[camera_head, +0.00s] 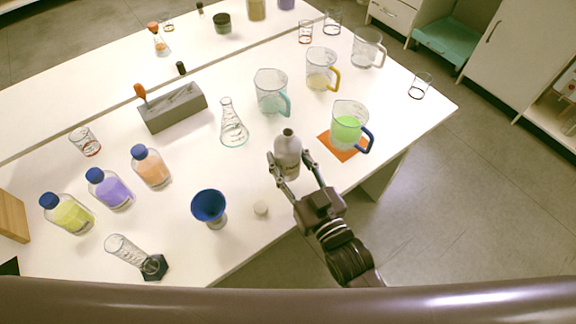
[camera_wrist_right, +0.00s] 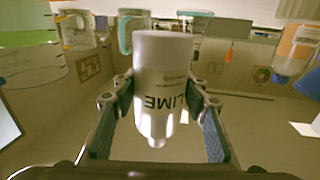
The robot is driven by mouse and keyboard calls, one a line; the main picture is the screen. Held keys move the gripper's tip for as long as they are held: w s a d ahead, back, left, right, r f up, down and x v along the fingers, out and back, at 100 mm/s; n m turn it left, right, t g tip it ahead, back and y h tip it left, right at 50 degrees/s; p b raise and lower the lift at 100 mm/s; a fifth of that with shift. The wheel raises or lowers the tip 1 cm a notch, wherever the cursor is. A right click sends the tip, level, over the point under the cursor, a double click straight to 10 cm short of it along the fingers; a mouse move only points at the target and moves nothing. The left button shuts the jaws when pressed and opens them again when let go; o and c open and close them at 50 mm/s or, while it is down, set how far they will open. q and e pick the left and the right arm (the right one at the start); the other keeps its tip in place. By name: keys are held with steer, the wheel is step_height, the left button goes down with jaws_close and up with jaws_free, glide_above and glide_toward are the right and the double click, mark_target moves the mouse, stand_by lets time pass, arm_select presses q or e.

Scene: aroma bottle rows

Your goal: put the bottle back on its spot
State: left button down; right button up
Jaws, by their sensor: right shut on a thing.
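A grey-white bottle (camera_head: 287,158) with a dark top is between the fingers of my right gripper (camera_head: 291,170), near the front edge of the white table. The fingers are shut on its sides. Bottles with blue caps stand in a slanting row at left: yellow (camera_head: 70,214), purple (camera_head: 111,190) and orange (camera_head: 151,168). My left gripper is not in view.
A green-filled jug (camera_head: 346,128) on an orange mat (camera_head: 338,146) is close right of the bottle. A flask (camera_head: 232,126), a blue funnel (camera_head: 209,207) and a small white disc (camera_head: 261,208) are to its left. Clear table lies between funnel and flask.

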mark_target(294, 176)
step_height(294, 176, down, 3)
steer(key=shift+f, duration=0.2)
steer(key=shift+f, duration=0.1)
steer(key=o, duration=1.4)
steer(key=shift+f, duration=0.1)
steer(key=shift+s+r, duration=0.1)
steer(key=shift+r, duration=0.1)
steer(key=p+v, duration=0.3)
steer(key=v, duration=0.8)
steer(key=shift+s+d, duration=0.25)
steer(key=shift+s, duration=0.1)
